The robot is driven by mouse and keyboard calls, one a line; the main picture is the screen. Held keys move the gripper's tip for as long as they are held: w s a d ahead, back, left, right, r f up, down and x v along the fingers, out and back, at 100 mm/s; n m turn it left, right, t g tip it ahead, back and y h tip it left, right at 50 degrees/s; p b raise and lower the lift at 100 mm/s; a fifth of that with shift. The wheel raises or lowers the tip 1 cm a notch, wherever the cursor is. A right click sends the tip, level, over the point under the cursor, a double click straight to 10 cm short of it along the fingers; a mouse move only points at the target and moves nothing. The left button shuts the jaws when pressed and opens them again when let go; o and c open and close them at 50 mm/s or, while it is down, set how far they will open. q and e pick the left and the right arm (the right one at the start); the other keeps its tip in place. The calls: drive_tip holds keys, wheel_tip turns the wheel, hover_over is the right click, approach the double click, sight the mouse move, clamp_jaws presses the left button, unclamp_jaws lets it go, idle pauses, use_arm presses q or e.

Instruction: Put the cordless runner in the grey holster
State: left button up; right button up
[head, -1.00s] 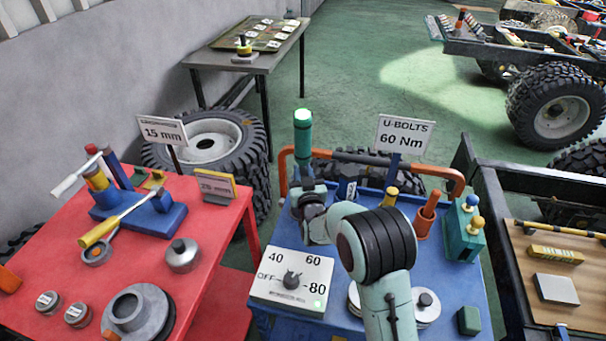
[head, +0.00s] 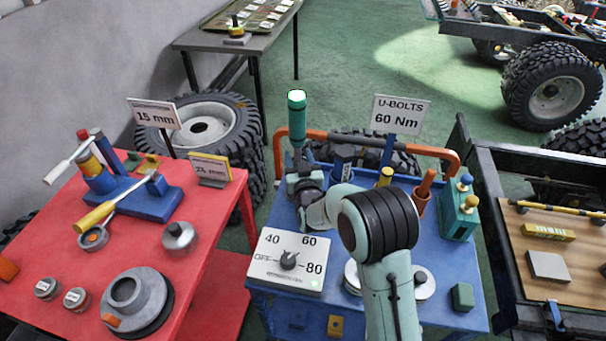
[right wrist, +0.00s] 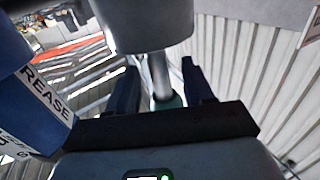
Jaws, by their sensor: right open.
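An upright tool with a bright green top (head: 297,100) and a dark teal body stands at the back left of the blue cart (head: 440,312); it appears to be the cordless runner. My right gripper (head: 303,180) is at its lower part, largely hidden by my own wrist. In the right wrist view the jaws (right wrist: 160,92) are open, one finger on either side of a thin grey shaft (right wrist: 160,72) with a teal piece at its lower end. A wide grey cylinder (right wrist: 145,22) is just above the shaft. I cannot make out the grey holster for certain. My left gripper is not in view.
The cart also carries a dial plate (head: 290,262), an orange rail (head: 440,153), a U-BOLTS sign (head: 400,115) and a green block (head: 460,215). A red table (head: 210,225) stands left.

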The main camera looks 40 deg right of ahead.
drive_tip(key=b+v, duration=0.1)
drive_tip(key=v, duration=0.9)
drive_tip(key=shift+s, duration=0.25)
